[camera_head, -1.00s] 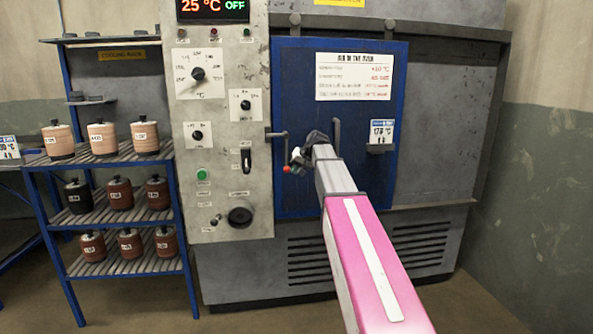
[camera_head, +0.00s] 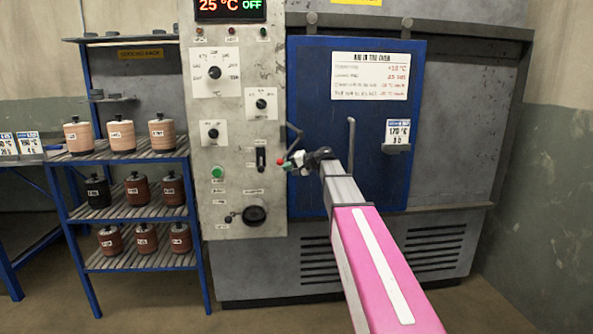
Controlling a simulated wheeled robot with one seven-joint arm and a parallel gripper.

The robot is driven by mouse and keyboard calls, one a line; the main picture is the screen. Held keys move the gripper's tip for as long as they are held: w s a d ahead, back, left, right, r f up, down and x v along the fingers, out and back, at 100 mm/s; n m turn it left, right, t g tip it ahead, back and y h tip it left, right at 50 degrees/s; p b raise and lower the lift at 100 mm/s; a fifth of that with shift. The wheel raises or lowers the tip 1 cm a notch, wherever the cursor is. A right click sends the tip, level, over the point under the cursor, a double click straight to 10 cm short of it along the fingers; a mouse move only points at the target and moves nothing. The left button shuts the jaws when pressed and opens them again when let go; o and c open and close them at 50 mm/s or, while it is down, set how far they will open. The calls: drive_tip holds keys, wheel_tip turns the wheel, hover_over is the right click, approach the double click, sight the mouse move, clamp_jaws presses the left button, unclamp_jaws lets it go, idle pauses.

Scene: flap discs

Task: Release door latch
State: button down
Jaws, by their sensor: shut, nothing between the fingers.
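The blue oven door (camera_head: 375,180) looks shut in the grey oven front. The latch (camera_head: 297,137) is a thin bent metal lever at the door's left edge. Its lower arm slants down and left to a red knob (camera_head: 281,162), which lies over the edge of the control panel. My gripper (camera_head: 291,160) is shut, at the knob and just right of it. I cannot tell whether they touch. My pink and grey arm reaches up from the lower right and hides part of the door.
A vertical door handle (camera_head: 351,145) stands right of my gripper. The control panel (camera_head: 230,140) with dials and switches is left of the door. A blue rack (camera_head: 125,205) with several pots stands further left. The floor at lower right is clear.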

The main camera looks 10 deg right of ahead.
drive_tip(key=a+r+m+t+y, duration=0.1)
drive_tip(key=a+r+y, duration=0.1)
drive_tip(key=a+r+m+t+y, duration=0.1)
drive_tip(key=a+r+y, duration=0.1)
drive_tip(key=a, duration=0.1)
drive_tip(key=shift+a+r, duration=0.1)
drive_tip(key=shift+a, duration=0.05)
drive_tip(key=shift+a+r+y, duration=0.15)
drive_tip(key=shift+a+r, duration=0.3)
drive_tip(key=shift+r, duration=0.4)
drive_tip(key=shift+a+r+y, duration=0.15)
drive_tip(key=shift+a+r, duration=0.3)
drive_tip(key=shift+r, duration=0.4)
drive_tip(key=shift+f, duration=0.1)
drive_tip(key=s+d+f, duration=0.5)
drive_tip(key=d+f, duration=0.1)
drive_tip(key=d, duration=0.2)
drive_tip(key=shift+s+f, duration=0.25)
drive_tip(key=shift+s, duration=0.1)
drive_tip(key=shift+d, duration=0.1)
